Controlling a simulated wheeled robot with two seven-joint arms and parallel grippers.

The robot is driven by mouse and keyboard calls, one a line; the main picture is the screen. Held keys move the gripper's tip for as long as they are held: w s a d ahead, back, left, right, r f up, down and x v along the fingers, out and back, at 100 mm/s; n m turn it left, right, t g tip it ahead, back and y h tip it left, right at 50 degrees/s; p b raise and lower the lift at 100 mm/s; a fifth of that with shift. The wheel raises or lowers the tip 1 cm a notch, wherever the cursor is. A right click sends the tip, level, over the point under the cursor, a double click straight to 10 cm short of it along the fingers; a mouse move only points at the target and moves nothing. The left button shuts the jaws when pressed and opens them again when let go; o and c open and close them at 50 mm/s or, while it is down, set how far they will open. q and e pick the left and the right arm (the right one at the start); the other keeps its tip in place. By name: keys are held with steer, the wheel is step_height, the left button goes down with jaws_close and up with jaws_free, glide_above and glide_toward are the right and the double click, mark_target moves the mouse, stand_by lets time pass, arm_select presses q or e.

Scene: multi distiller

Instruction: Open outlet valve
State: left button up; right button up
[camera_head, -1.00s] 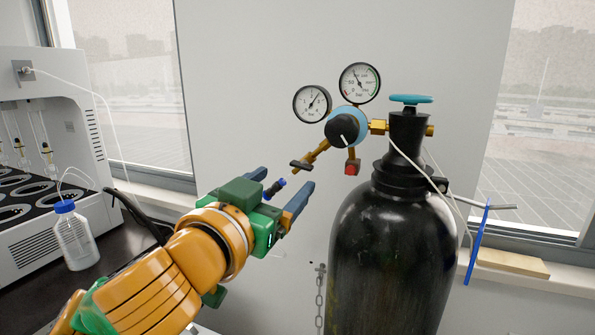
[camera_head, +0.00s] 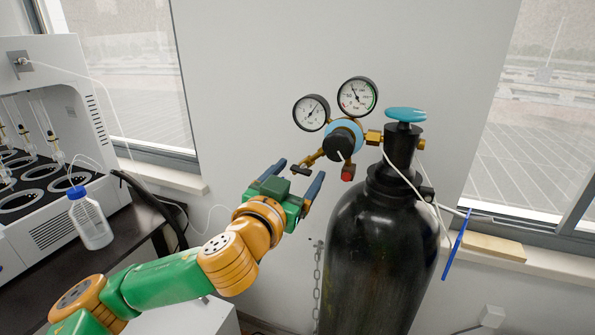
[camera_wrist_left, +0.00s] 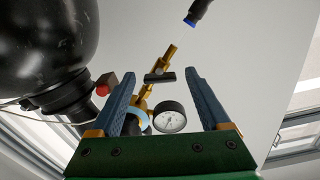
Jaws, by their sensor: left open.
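The outlet valve (camera_head: 301,169) is a small dark bar handle on the brass outlet pipe below the regulator (camera_head: 341,143). My left gripper (camera_head: 299,172) is open, with its fingertips to either side of the handle in the head view. In the left wrist view the valve handle (camera_wrist_left: 160,77) shows between the fingertips (camera_wrist_left: 165,74), with no visible contact. How far the handle is from the fingers in depth is hard to tell. My right gripper does not show.
Two gauges (camera_head: 357,96) sit above the regulator. A black gas cylinder (camera_head: 382,260) with a blue top knob (camera_head: 406,115) stands right of my gripper. A red-tipped fitting (camera_head: 347,173) is close by. A bottle (camera_head: 91,221) stands on the left bench.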

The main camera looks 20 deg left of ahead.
arm_select(q)
steer(key=shift+s, duration=0.1)
jaws_close()
steer(key=n+b, duration=0.2)
steer(key=n, duration=0.5)
steer(key=shift+n, duration=1.8)
